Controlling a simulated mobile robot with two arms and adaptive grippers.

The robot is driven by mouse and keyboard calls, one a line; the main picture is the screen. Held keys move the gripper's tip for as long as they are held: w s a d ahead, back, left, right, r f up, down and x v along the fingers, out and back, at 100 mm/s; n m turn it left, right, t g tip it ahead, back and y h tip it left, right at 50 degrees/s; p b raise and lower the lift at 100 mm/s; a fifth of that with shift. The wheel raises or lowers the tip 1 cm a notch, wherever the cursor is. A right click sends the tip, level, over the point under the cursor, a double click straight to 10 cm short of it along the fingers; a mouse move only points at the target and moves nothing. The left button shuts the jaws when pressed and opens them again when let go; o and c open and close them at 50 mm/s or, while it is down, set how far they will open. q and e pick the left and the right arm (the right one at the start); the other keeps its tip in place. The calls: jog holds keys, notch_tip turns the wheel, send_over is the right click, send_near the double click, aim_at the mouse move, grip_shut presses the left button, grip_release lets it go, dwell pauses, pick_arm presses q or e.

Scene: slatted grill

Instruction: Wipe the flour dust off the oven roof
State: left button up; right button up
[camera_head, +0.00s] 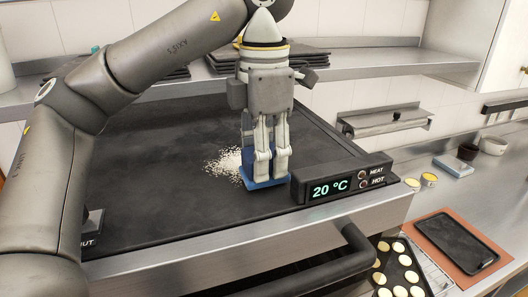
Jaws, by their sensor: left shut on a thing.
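The oven roof (150,190) is a wide dark flat surface in the head view. A patch of white flour dust (222,163) lies on it near the middle, with loose specks around its edges. My left gripper (266,165) points straight down just right of the flour. It is shut on a blue sponge-like block (265,183), whose lower part shows below the fingers at the roof's surface. The fingers hide part of the block and perhaps some of the flour. My right gripper is not in view.
A display box (340,185) reading 20 °C stands at the roof's front right, close to the blue block. A steel shelf (350,66) with dark trays runs behind. The oven handle (345,262) juts out in front.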

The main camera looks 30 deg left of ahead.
pick_arm(q)
jog(key=shift+d+f+b, duration=0.1)
jog(key=shift+f+b, duration=0.35)
jog(key=shift+f, duration=0.15)
